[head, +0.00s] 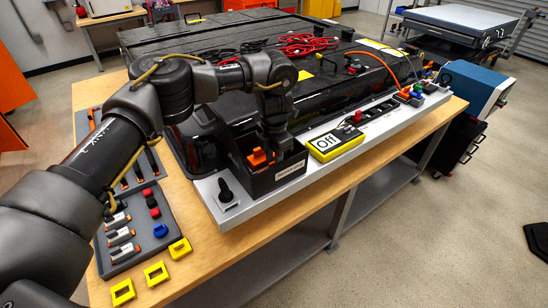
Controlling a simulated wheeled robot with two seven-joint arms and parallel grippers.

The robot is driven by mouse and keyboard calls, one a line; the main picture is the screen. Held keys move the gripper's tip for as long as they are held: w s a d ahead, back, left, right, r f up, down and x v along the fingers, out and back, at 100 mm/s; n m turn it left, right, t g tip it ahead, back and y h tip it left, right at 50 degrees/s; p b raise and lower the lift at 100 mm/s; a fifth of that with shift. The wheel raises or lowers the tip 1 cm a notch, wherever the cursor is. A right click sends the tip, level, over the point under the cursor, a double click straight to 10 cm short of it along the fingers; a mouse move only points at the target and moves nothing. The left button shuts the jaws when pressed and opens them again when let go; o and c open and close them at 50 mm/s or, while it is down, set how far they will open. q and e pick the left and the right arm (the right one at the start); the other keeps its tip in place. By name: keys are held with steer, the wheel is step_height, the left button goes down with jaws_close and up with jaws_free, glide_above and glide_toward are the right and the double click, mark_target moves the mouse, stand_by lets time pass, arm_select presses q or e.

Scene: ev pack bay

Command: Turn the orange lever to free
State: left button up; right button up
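The orange lever (258,158) sits in a black housing (285,177) with a small white label, at the left part of a pale panel strip along the table's front. My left arm reaches in from the left and bends down over the housing. My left gripper (275,143) points down right beside the orange lever, at its right in the picture. Its fingertips are dark against the black housing, so I cannot tell whether they touch the lever or how far they are apart. The lever's lower part is hidden in the housing. My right gripper is not in view.
A yellow-edged "Off" sign (336,142) stands just right of the housing, and a black knob (226,190) just left. Behind is the large black pack (350,90) with red and orange cables. A grey tray (130,225) and yellow pieces (155,272) lie at left front.

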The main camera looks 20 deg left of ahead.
arm_select(q)
step_height(320, 180, up, 11)
steer(key=b, duration=0.1)
stand_by(0.6)
steer(key=shift+f, duration=0.1)
